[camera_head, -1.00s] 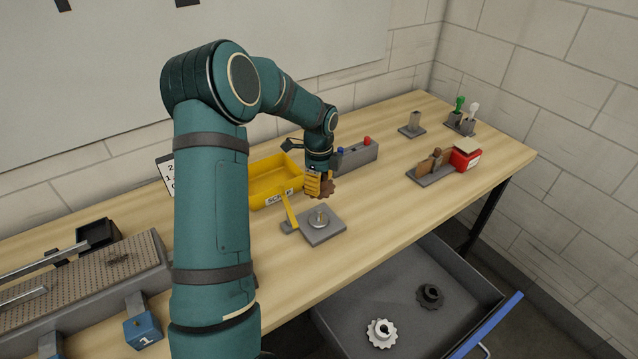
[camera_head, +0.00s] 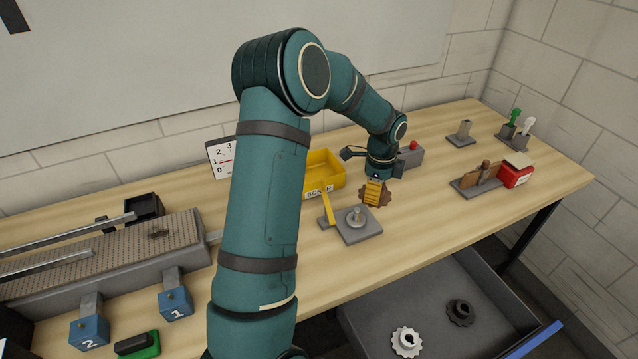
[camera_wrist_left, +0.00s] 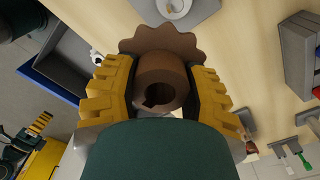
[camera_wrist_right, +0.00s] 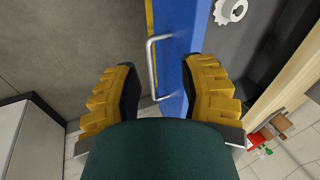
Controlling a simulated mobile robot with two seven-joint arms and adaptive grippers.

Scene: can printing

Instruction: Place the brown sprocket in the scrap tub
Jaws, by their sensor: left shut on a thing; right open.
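The brown sprocket (camera_head: 387,195) is toothed, with a round keyed hub. My left gripper (camera_head: 375,192) is shut on it and holds it above the bench, just right of the scrap tub. In the left wrist view the sprocket (camera_wrist_left: 157,72) sits between both yellow fingers. The yellow scrap tub (camera_head: 324,170), labelled SCRAP, stands at the back of the bench. My arm hides its left part. My right gripper (camera_wrist_right: 160,72) is open and empty; in its wrist view a drawer handle (camera_wrist_right: 151,62) shows between the fingers. The head view does not show it.
A grey plate with a post (camera_head: 357,222) and a yellow lever (camera_head: 328,208) lie in front of the tub. A grey button box (camera_head: 410,157) stands behind the gripper. The open drawer (camera_head: 400,310) holds a white sprocket (camera_head: 406,341) and a dark sprocket (camera_head: 460,312).

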